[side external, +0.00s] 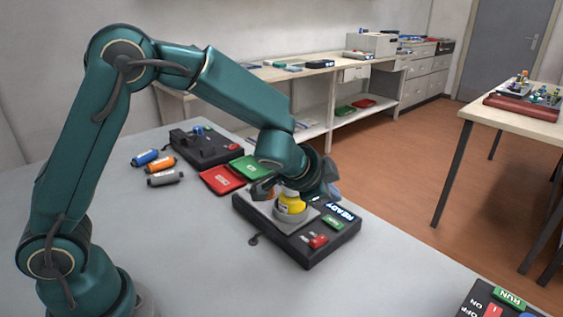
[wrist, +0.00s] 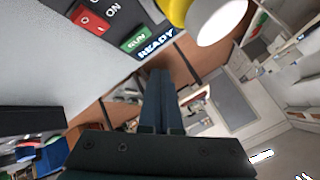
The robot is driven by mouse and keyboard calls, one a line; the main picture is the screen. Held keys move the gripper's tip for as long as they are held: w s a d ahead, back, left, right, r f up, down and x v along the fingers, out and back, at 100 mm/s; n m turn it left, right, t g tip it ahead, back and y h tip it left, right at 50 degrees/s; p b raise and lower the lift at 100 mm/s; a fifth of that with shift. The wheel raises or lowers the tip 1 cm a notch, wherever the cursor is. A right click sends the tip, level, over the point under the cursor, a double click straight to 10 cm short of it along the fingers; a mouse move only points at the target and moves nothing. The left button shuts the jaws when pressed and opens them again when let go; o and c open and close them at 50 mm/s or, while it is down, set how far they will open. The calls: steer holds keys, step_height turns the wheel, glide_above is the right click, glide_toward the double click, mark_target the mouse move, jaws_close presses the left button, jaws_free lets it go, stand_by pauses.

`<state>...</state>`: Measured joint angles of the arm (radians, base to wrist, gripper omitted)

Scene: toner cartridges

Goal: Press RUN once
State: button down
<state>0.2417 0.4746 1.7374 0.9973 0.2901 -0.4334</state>
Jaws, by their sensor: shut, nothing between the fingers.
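The green RUN button (side external: 333,222) sits on a black machine (side external: 305,255), between the lit READY display (side external: 343,210) and a red switch (side external: 318,241). A yellow cartridge (side external: 291,204) stands upright in the machine's grey round holder. In the wrist view the RUN button (wrist: 136,40) is at the top, beside READY (wrist: 156,44) and the red switch (wrist: 92,22). My gripper (wrist: 160,82) is shut and empty, its fingers apart from the button in that view. In the side view my wrist is over the machine, and the fingertips are hard to make out.
Behind lie a green case (side external: 250,167), a red case (side external: 221,179) and a black device (side external: 203,147). Blue (side external: 145,157), orange (side external: 160,166) and grey (side external: 165,178) cartridges lie left of them. Another control panel (side external: 498,302) with its own RUN stands at the bottom right.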

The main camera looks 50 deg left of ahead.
mark_target(333, 223)
steer(key=shift+f, duration=1.8)
steer(key=shift+f, duration=0.1)
stand_by(0.7)
steer(key=shift+f, duration=0.35)
